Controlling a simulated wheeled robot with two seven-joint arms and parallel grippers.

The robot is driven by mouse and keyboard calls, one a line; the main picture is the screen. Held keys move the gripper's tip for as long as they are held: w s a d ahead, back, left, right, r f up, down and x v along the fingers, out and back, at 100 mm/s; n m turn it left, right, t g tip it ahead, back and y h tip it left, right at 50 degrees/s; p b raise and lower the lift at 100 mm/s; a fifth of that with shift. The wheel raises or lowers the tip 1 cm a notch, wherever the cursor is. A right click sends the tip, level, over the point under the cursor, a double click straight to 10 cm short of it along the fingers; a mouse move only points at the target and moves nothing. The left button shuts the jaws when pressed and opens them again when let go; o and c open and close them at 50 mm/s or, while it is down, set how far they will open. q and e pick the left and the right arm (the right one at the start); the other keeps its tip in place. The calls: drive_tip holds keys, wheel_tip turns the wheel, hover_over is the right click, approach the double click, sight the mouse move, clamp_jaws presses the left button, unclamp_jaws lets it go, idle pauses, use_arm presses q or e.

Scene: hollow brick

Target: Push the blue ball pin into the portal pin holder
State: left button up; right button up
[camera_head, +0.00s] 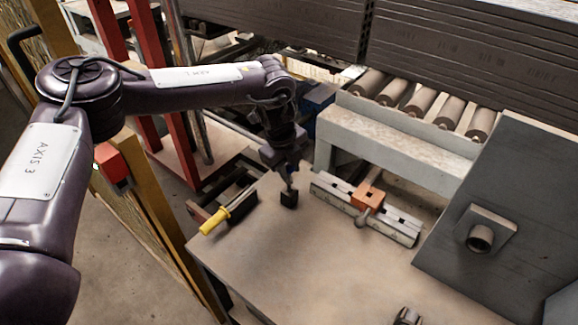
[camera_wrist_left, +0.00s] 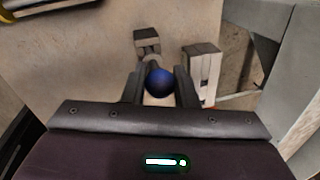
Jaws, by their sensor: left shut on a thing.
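My left gripper (camera_head: 290,182) points down over the table, its fingers shut on the blue ball pin. In the left wrist view the pin's dark blue ball (camera_wrist_left: 159,82) sits between the two fingertips (camera_wrist_left: 160,88). The pin's shaft is mostly hidden. A small dark block (camera_head: 289,199), which looks like the portal pin holder, stands on the table right at the fingertips. It shows just beyond the ball in the wrist view (camera_wrist_left: 147,42). I cannot tell how deep the pin sits in it.
A grey slotted rail (camera_head: 404,232) with an orange block (camera_head: 368,197) lies close to the right of the gripper. A yellow-handled tool (camera_head: 214,221) lies at the table's left edge. A dark panel with a pipe stub (camera_head: 480,238) stands right. The table's front middle is clear.

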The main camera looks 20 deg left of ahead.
use_arm(q)
drive_tip(key=shift+f+b, duration=0.65)
drive_tip(key=shift+f, duration=0.8)
drive_tip(key=o, duration=1)
drive_tip(key=shift+o, duration=0.2)
drive_tip(key=r, duration=0.2)
drive_tip(key=s+r+b, duration=0.1)
drive_tip(key=r, duration=0.4)
drive_tip(key=shift+s+a+r, duration=0.15)
drive_tip(key=shift+a+r, duration=0.2)
drive_tip(key=shift+r, duration=0.05)
